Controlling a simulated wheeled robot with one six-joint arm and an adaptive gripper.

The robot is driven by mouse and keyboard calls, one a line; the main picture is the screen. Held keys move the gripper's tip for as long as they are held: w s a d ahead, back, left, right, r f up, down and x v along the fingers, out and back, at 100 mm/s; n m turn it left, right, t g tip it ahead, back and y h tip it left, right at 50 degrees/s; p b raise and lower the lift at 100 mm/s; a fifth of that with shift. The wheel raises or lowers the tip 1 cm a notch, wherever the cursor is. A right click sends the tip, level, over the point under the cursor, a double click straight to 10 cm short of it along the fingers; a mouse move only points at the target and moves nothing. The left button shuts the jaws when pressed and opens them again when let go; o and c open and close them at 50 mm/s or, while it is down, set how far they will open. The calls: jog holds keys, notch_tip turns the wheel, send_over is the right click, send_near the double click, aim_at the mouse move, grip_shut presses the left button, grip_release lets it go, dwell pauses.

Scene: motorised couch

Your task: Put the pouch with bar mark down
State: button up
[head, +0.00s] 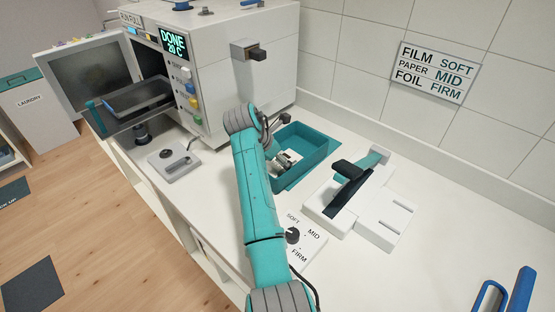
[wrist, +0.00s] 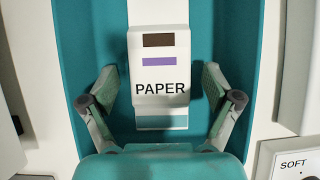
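A white pouch (wrist: 158,64) with a brown bar, a purple bar and the word PAPER shows in the wrist view. It appears to be inside a teal bin (wrist: 75,40), which stands on the counter in the head view (head: 313,148). My gripper (wrist: 160,92) is over the bin with one finger on each side of the pouch. The fingers are spread, with a visible gap on both sides, so it looks open. In the head view my arm partly hides the gripper and bin.
A sealer-like device (head: 365,200) stands right of the bin. A SOFT/MID/FIRM dial (head: 293,236) is in front. A wall sign (head: 435,73) pairs PAPER with MID. The machine (head: 215,75) reads DONE 20 C, its door (head: 85,75) open. Blue handles (head: 505,292) are at lower right.

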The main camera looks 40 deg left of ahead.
jog(key=v, duration=1.2)
jog(key=shift+r, duration=0.2)
dwell(0.4)
